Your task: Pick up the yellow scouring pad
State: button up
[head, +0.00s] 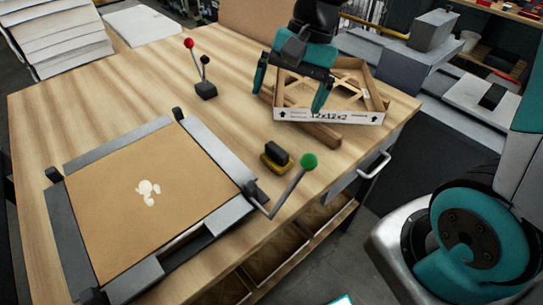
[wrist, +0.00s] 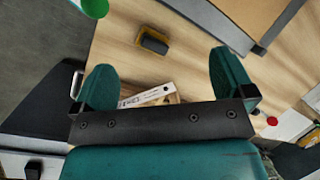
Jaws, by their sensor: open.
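The yellow scouring pad (head: 272,164) lies on the wooden table, with a dark block-like grip (head: 277,153) on top of it. It sits just left of the green-knobbed lever. In the wrist view the pad (wrist: 139,37) shows as a yellow edge around its dark top, beyond my fingertips and between their lines. My gripper (head: 290,100) has teal fingers spread apart and empty. It is above the boxed filter, behind the pad in the head view. In the wrist view my gripper (wrist: 162,78) is also open, with nothing between the fingers.
A white-edged filter box (head: 330,115) lies under my gripper. A green-knobbed lever (head: 308,162) stands close to the pad on a clamping frame (head: 215,227) holding a brown board (head: 150,205). A red-knobbed lever (head: 190,44) stands farther back. The table (head: 130,95) is bare at mid-left.

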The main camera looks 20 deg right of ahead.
aim_at(277, 149)
jog(key=w+d+f+m, duration=0.5)
jog(key=w+d+m, duration=0.1)
jog(key=w+m, duration=0.15)
jog(key=shift+m+g, duration=0.3)
jog(key=shift+m, duration=0.05)
jog(key=p+x, duration=0.1)
jog(key=x, duration=0.2)
jog(key=p+x, duration=0.1)
jog(key=x, duration=0.3)
jog(key=s+p+x, duration=0.1)
jog(key=x, duration=0.3)
jog(key=shift+a+r, duration=0.1)
jog(key=shift+a, duration=0.15)
jog(key=p+x, duration=0.2)
jog(key=x, duration=0.3)
jog(key=shift+s+a+p, duration=0.1)
jog(key=shift+s+p, duration=0.1)
jog(key=shift+p, duration=0.1)
jog(key=shift+a+f, duration=0.1)
jog(key=shift+f, duration=0.4)
jog(key=c, duration=0.8)
jog(key=shift+c, duration=0.2)
notch_tip(277, 149, up, 20)
jog(key=b, duration=0.3)
